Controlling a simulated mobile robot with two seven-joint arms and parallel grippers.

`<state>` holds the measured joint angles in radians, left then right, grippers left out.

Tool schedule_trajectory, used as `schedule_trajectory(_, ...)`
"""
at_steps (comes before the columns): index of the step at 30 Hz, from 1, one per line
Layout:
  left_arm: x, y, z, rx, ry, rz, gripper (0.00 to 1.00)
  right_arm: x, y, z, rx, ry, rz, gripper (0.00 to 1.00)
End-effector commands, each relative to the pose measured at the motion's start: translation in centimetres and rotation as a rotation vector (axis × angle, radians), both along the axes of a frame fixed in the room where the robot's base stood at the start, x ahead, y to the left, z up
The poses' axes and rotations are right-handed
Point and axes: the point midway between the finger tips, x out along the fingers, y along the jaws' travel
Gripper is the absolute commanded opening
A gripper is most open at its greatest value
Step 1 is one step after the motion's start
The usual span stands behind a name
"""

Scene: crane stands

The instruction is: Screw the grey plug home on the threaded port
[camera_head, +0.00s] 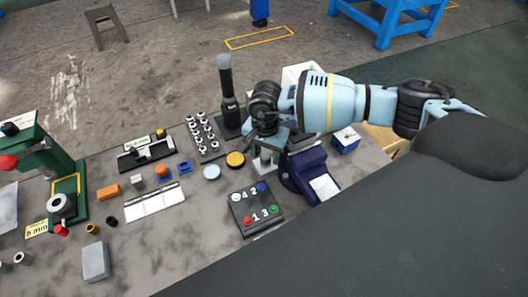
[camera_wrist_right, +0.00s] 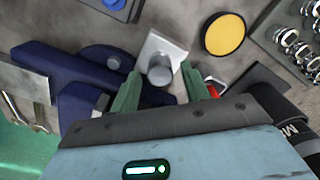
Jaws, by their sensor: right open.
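In the right wrist view, a grey round plug-like cylinder (camera_wrist_right: 159,74) stands on a pale square block (camera_wrist_right: 160,45). I cannot tell whether it is the plug seated on the port, and no thread is visible. My right gripper (camera_wrist_right: 163,88) has its green fingers apart, one on each side of the cylinder, with gaps showing. In the head view the right gripper (camera_head: 267,148) points down over the pale block (camera_head: 264,164), beside the blue vise, and hides most of it. My left gripper is not in view.
The dark blue vise (camera_head: 296,178) is close on the right. A button box (camera_head: 255,207), a yellow disc (camera_head: 235,159) and a pale blue disc (camera_head: 211,171) lie nearby. A rack of metal fittings (camera_head: 205,137) and a tall black cylinder (camera_head: 228,100) stand behind. A green press (camera_head: 70,195) is far left.

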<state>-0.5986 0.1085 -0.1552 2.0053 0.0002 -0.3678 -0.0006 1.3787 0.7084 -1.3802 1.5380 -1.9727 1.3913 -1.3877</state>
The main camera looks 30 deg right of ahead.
Motion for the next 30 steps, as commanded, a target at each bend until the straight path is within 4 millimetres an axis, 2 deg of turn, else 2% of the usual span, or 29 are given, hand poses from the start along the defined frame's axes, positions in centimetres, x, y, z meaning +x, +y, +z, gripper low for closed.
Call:
schedule_trajectory(4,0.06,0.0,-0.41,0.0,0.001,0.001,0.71,0.02,-0.04,-0.06,0.0,0.0,0.084,0.46)
schedule_trajectory(20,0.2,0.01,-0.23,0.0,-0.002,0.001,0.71,-0.03,0.06,0.08,0.0,-0.001,0.089,0.46)
schedule_trajectory(23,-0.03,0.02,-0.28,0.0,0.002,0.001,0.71,-0.03,0.06,0.08,0.0,-0.001,0.088,0.35)
schedule_trajectory(30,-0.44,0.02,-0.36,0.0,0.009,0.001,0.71,-0.03,0.06,0.07,0.0,-0.001,0.088,0.04)
